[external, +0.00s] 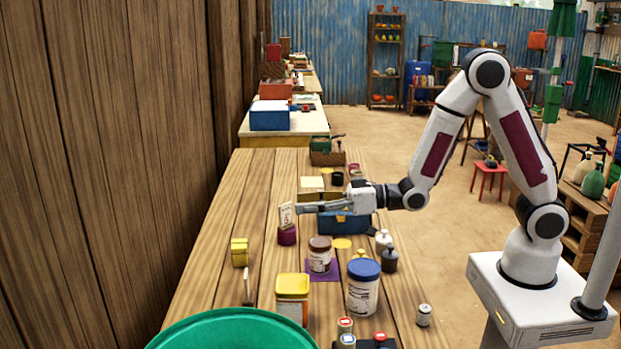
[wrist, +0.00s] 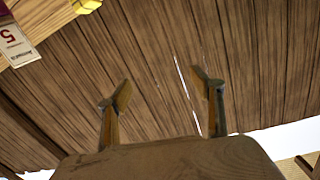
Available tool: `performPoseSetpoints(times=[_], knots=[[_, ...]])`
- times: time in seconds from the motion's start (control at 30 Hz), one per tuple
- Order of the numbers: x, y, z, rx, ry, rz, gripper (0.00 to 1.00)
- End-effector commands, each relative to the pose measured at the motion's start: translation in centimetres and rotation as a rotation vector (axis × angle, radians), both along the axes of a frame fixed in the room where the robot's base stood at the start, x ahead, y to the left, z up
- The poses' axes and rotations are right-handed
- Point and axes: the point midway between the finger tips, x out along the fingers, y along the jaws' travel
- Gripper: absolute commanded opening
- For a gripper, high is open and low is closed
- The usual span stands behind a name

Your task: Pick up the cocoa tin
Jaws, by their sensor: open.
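I cannot read which container is the cocoa tin. A brown-lidded jar (external: 320,256) with a pale label stands upright on a purple mat (external: 331,273). A yellow-lidded tin (external: 292,293) stands nearer the camera. A larger white jar with a blue lid (external: 362,290) stands to its right. My gripper (external: 304,208) points left above the table, farther back than these containers and apart from them. In the wrist view my gripper (wrist: 163,88) is open, with nothing between its fingers and the plank wall beyond.
A price card (external: 287,214) in a maroon holder (external: 287,236) stands close by the fingertips. A blue box (external: 343,223) sits below my wrist. Small bottles (external: 389,260) stand on the right. A green round tub (external: 232,332) fills the front. Bare table (external: 215,265) shows on the left.

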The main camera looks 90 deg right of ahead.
Motion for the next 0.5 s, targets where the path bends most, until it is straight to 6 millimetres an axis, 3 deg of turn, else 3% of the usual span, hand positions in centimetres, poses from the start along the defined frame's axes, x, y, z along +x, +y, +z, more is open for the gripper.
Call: performPoseSetpoints(times=[0.5], knots=[[-4.3, -5.9, -1.3, -0.095, 0.119, 0.151, 0.66]])
